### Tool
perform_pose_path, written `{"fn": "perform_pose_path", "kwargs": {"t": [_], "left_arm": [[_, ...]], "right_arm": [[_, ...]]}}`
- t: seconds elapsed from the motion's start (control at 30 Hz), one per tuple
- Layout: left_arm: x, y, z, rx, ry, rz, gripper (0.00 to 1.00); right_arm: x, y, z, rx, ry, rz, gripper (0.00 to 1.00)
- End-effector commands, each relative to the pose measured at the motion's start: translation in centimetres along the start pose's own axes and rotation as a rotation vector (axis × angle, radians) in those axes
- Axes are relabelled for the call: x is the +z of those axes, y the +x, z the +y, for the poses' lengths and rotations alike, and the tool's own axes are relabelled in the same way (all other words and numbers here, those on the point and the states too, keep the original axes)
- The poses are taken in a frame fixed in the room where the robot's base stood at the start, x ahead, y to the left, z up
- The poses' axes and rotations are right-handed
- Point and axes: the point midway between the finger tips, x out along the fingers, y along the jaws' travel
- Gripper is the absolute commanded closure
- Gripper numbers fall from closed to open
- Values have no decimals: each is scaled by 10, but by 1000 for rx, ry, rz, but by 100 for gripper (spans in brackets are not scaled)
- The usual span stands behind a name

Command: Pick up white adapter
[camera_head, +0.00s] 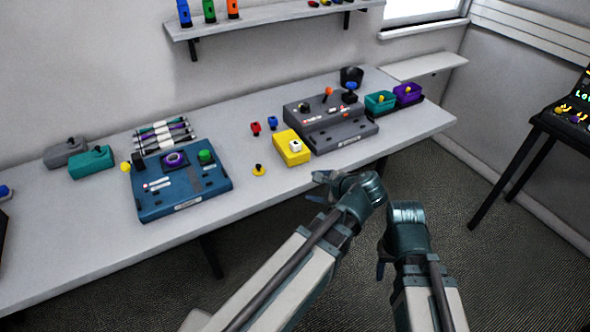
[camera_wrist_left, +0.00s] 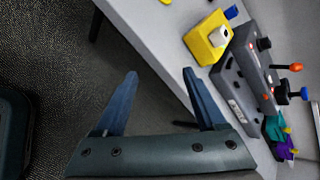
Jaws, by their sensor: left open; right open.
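A small white block that looks like the white adapter (camera_head: 296,146) sits on top of a yellow box (camera_head: 286,155) near the table's front edge. In the left wrist view the white adapter (camera_wrist_left: 221,37) and yellow box (camera_wrist_left: 204,48) show at the upper right, beyond the right finger. My left gripper (camera_head: 322,187) is just off the front edge of the table, in front of and to the right of the yellow box. It is open and empty, as the left wrist view (camera_wrist_left: 160,75) shows. My right gripper (camera_head: 381,263) is open, off the table, and mostly hidden by its own wrist.
The grey table (camera_head: 90,235) carries a blue control panel (camera_head: 180,185) at left and a dark grey console (camera_head: 335,124) behind the yellow box. Teal (camera_head: 380,103) and purple (camera_head: 407,94) bins stand at right.

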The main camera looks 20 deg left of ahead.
Motion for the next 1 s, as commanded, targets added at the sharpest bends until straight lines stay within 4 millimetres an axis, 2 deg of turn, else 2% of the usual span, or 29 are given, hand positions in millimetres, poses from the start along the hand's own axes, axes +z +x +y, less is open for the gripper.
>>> {"fn": "perform_pose_path", "kwargs": {"t": [0.03, 0.1, 0.3, 0.4, 0.6, 1.0], "left_arm": [[-11, 27, 2, -69, 99, -50, 28], [-11, 42, -10, -158, 246, -128, 28], [-12, 63, -40, -328, 615, -364, 28], [-13, 65, -51, -371, 745, -459, 28], [-14, 64, -62, -405, 882, -564, 28], [-16, 63, -70, -409, 899, -577, 28]], "right_arm": [[-2, 39, -4, 0, 0, 0, 50], [-4, 62, -6, 0, 0, 0, 50], [-6, 114, -11, 0, 0, 0, 50], [-7, 130, -12, 0, 0, 0, 50], [-8, 142, -14, 0, 0, 0, 50], [-8, 141, -14, 0, 0, 0, 50]]}}
